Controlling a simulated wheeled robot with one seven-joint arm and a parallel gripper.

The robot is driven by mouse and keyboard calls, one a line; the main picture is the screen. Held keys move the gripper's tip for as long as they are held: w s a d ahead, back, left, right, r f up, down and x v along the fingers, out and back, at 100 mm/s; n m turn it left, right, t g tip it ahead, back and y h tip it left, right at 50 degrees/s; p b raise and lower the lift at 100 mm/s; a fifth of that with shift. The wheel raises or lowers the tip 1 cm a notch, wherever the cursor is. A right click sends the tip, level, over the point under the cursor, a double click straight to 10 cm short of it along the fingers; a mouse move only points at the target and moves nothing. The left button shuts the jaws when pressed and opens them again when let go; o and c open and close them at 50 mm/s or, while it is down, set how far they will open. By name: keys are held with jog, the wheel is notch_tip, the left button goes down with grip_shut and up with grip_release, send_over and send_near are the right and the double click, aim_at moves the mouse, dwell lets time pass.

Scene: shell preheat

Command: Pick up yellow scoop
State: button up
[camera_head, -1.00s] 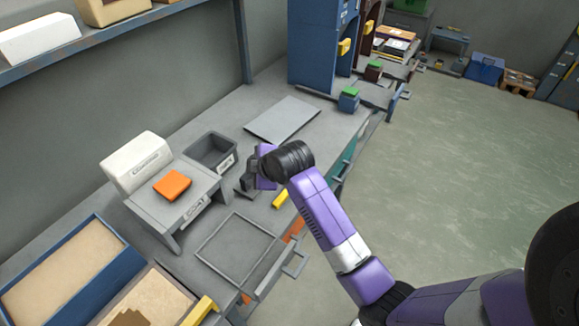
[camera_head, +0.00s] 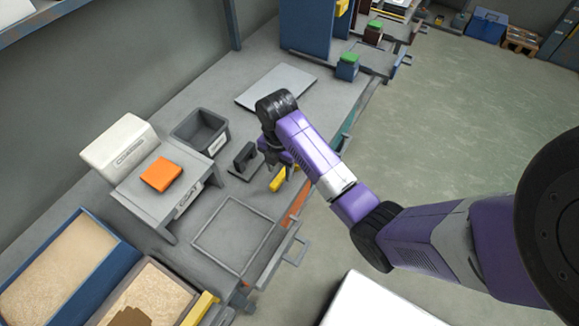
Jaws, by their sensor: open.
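A small yellow piece, which looks like the yellow scoop or its handle (camera_head: 278,181), lies near the front edge of the grey workbench. My gripper (camera_head: 284,170) is open and points down right over or beside it. The wrist and purple link hide much of the jaws. I cannot tell whether the jaws touch the yellow piece or stand around it. A second yellow bar (camera_head: 201,308) lies by the sand box at the bottom, and I cannot tell whether it is a scoop too.
A dark grey upright bracket (camera_head: 242,163) stands just left of my gripper. A black bin (camera_head: 201,133), a small stand (camera_head: 148,208) with an orange block (camera_head: 161,174), and a white box (camera_head: 119,146) are further left. An empty grey frame (camera_head: 205,259) lies in front.

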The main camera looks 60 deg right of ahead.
aim_at(281, 175)
jog(key=shift+d+f, duration=0.1)
jog(key=shift+f, duration=1.9)
grip_shut()
